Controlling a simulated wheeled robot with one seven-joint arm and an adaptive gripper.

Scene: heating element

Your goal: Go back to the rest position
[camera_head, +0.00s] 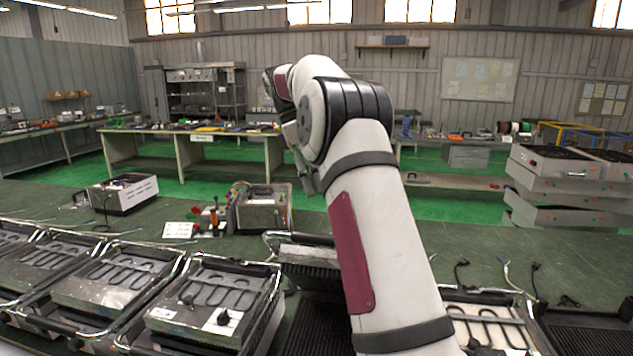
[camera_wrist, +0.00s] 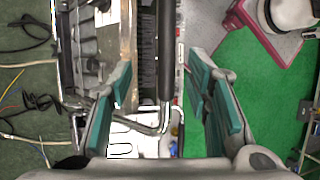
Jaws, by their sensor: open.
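My gripper (camera_wrist: 162,82) is open in the wrist view, its teal-padded fingers wide apart with nothing held between them. Beyond the fingers, a dark bar (camera_wrist: 165,45) and a bent metal tube (camera_wrist: 150,128) show; I cannot tell how far off they are. In the head view my arm rises from the bottom centre and bends left. Its far end is partly hidden behind the elbow, and the fingertips are not clear there. Heating element units with looped elements, such as this one (camera_head: 222,288), stand in a row at the lower left.
Another unit with looped elements (camera_head: 490,325) lies right of my arm. A grey metal box (camera_head: 263,210) and a white-sided box (camera_head: 123,193) stand farther back on the dark green worktop (camera_head: 540,260). Loose cables lie at right. Stacked trays (camera_head: 570,175) stand at far right.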

